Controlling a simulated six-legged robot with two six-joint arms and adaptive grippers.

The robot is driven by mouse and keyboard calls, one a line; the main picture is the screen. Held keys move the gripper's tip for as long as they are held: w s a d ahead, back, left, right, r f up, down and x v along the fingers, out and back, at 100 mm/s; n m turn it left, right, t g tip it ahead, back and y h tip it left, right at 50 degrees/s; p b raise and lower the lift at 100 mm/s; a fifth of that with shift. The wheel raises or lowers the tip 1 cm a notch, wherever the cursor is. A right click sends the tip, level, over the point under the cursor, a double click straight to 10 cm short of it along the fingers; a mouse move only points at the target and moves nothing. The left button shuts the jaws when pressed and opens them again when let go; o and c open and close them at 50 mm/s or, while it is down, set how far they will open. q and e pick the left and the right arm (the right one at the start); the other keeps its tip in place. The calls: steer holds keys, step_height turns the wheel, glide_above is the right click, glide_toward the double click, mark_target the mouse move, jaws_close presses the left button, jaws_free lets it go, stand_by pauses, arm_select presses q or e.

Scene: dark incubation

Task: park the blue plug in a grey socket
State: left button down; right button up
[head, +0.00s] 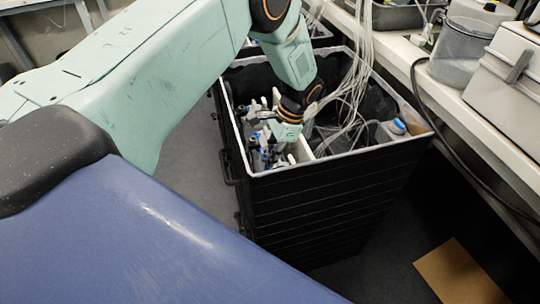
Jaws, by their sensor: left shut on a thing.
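My left arm comes in from the left and reaches down into a tall black crate (320,208) with a white rim. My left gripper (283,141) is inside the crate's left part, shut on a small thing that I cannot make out. Several small blue, white and dark parts (258,158) stand close together just left of and below the gripper. At this size I cannot tell the blue plug or a grey socket apart among them. My right gripper is not in view.
Pale tubes (352,90) hang into the crate from above. A blue-capped bottle (397,127) stands in its right corner. A bench at right carries a clear tub (462,50) and a grey box (510,80); a black cable hangs off it. A tan sheet (460,272) lies on the floor.

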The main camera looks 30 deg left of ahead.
arm_select(q)
steer(key=shift+r, duration=0.4)
step_height(320, 180, up, 14)
steer(key=p, duration=1.2)
steer(key=shift+f, duration=0.25)
steer(key=a+f+m+b, duration=0.1)
steer(key=f+m+b, duration=0.1)
steer(key=b, duration=0.1)
steer(key=a+f+m+t+b, duration=0.1)
steer(key=a+f+m+b, duration=0.1)
steer(key=b, duration=0.1)
steer(key=a+f+m+y+b, duration=0.1)
steer(key=a+f+m+b, duration=0.1)
steer(key=b, duration=0.1)
steer(key=shift+w+t, duration=0.4)
steer(key=shift+a+r, duration=0.1)
steer(key=shift+r, duration=0.05)
